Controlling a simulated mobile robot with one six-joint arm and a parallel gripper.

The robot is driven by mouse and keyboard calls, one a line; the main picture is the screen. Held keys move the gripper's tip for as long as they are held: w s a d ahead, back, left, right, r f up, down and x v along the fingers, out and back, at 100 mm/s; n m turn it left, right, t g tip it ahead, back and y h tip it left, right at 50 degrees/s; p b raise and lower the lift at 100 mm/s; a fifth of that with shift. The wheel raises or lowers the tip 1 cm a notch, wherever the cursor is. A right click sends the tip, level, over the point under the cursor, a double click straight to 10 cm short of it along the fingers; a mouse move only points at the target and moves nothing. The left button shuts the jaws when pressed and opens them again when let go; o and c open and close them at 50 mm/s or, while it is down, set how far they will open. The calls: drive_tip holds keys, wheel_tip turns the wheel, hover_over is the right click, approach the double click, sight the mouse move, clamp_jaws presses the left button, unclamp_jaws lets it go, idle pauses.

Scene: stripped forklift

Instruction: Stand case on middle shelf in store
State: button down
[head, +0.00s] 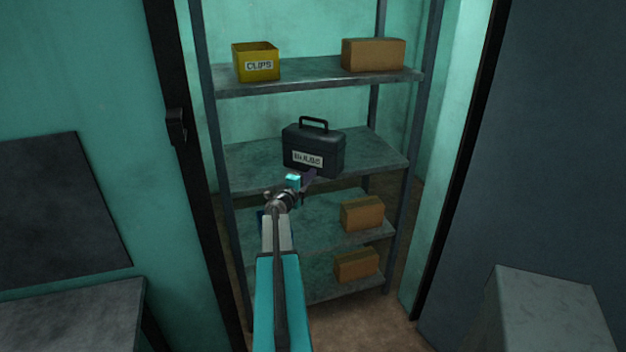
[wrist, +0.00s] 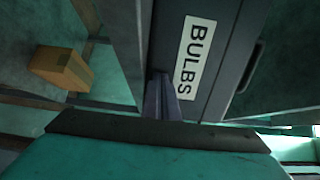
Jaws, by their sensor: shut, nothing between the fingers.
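The case (head: 315,149) is dark, with a top handle and a white label reading BULBS. It stands upright on the middle shelf (head: 375,155) of a grey metal rack. In the wrist view the case (wrist: 220,75) appears turned sideways, close to the camera, with its label facing me. My gripper (head: 309,179) is shut and empty, low in front of the case's label side. Its fingers also show in the wrist view (wrist: 162,98), close to the case's lower edge. I cannot tell whether they touch it.
The shelf above holds a yellow CLIPS bin (head: 257,62) and a cardboard box (head: 373,54). Lower shelves hold cardboard boxes (head: 362,213), (head: 357,264). A dark door frame (head: 192,170) stands left of the rack. Grey surfaces (head: 70,315), (head: 550,305) flank the foreground.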

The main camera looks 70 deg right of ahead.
drive_tip(key=shift+w+d, duration=1.1)
drive_tip(key=shift+d, duration=0.2)
drive_tip(key=shift+a, duration=0.1)
drive_tip(key=shift+s+a, duration=0.9)
drive_tip(key=shift+a, duration=0.3)
drive_tip(key=b, duration=0.3)
approach(309, 169)
drive_tip(key=shift+s+a, duration=0.4)
drive_tip(key=shift+a, duration=0.3)
drive_tip(key=shift+s+a, duration=0.45)
drive_tip(key=shift+a, duration=0.25)
drive_tip(key=shift+s+a, duration=0.4)
drive_tip(key=shift+a, duration=0.3)
drive_tip(key=shift+s+f, duration=0.1)
